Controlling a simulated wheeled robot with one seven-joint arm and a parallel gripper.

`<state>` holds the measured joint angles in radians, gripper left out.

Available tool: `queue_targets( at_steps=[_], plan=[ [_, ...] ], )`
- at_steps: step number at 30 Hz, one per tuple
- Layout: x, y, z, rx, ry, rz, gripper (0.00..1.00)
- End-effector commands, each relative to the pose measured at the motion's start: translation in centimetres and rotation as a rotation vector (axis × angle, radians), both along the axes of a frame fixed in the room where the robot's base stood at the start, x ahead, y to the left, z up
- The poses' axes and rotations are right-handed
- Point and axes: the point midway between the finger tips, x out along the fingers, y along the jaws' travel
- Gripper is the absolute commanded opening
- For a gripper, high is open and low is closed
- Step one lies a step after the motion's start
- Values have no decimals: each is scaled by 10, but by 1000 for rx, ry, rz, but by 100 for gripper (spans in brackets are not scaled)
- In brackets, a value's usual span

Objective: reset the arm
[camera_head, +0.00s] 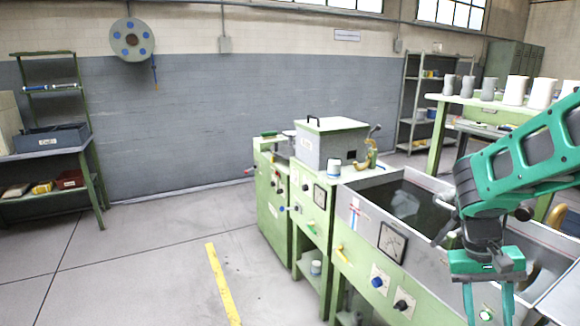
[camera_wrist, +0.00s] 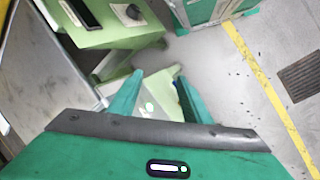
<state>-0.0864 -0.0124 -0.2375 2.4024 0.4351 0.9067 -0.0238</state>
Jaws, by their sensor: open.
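My gripper (camera_head: 488,300) is at the lower right of the head view, at the end of my green arm, pointing down. It hangs in front of the green machine (camera_head: 370,262) and its metal trough. In the wrist view my gripper (camera_wrist: 160,92) shows two green fingers spread apart, with nothing between them. Beyond the fingers are parts of green machines and the grey floor.
A green cabinet with a grey box (camera_head: 330,145) adjoins the machine. A table with white and grey cylinders (camera_head: 515,90) stands at the right, near my arm. Shelves (camera_head: 45,140) stand at the left. The floor (camera_head: 150,260) with a yellow line (camera_head: 222,285) is clear.

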Motion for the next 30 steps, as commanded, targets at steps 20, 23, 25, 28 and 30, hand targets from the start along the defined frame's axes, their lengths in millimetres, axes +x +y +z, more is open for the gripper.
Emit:
queue_targets(
  at_steps=[20, 23, 25, 28, 30],
  plan=[
    [-107, 29, 53, 222, -250, -107, 44],
    [-109, 31, 54, 226, -255, -108, 44],
    [-109, 31, 54, 226, -255, -108, 44],
    [-109, 31, 54, 227, -254, -107, 44],
    [-109, 31, 54, 226, -254, -107, 44]
  ],
)
